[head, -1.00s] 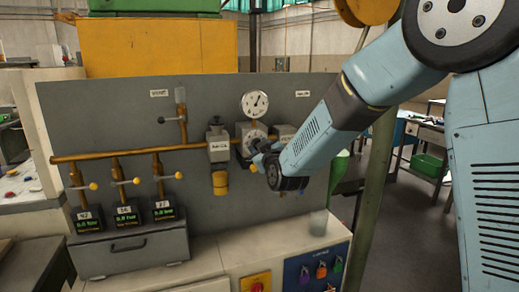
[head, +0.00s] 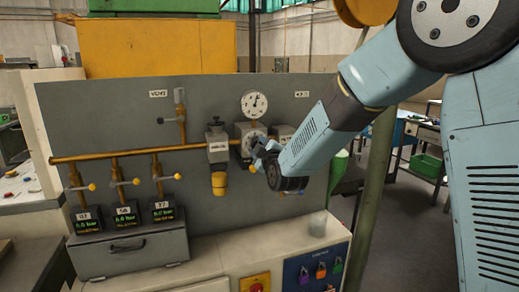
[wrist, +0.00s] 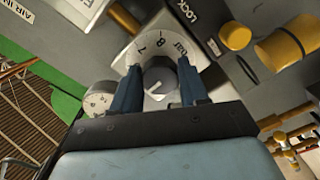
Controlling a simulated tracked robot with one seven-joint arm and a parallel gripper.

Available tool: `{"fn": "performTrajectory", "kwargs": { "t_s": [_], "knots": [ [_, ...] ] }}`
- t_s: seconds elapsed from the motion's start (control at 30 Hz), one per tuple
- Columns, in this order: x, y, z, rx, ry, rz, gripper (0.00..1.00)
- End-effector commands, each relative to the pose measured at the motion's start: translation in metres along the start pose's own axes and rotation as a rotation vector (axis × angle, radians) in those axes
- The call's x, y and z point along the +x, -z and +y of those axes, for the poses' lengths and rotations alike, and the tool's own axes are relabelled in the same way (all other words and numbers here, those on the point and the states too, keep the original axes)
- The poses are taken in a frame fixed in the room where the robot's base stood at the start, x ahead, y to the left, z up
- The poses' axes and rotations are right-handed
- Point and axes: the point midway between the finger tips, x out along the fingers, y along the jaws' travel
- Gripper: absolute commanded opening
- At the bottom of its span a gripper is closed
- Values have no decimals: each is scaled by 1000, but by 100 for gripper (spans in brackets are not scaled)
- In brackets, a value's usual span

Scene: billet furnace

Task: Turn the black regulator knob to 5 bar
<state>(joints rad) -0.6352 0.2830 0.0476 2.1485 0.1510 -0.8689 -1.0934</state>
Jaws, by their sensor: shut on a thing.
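The black regulator knob (wrist: 160,82) sits between my gripper's two fingers in the wrist view, with a pale pointer line on its face. My gripper (wrist: 158,92) is shut on the knob; in the head view my gripper (head: 258,153) reaches the regulator from the right and covers the knob. The round pressure gauge (head: 255,104) is above the regulator; its needle is too small to read exactly.
An orange pipe (head: 110,154) runs along the grey panel (head: 110,105) to a filter unit with a yellow bowl (head: 219,183). Several small valves and green-lit displays (head: 124,217) are at left. A clear cup (head: 318,223) stands on the bench below my arm.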

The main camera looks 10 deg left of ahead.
Motion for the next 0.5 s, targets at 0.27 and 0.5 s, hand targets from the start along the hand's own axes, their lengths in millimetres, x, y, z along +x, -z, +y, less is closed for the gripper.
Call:
{"fn": "performTrajectory", "kwargs": {
  "t_s": [0.27, 0.5],
  "knots": [
    [-1, 1, -4, -1, 8, 1, 13],
    [-1, 1, -3, 0, 6, 1, 65]
  ]
}}
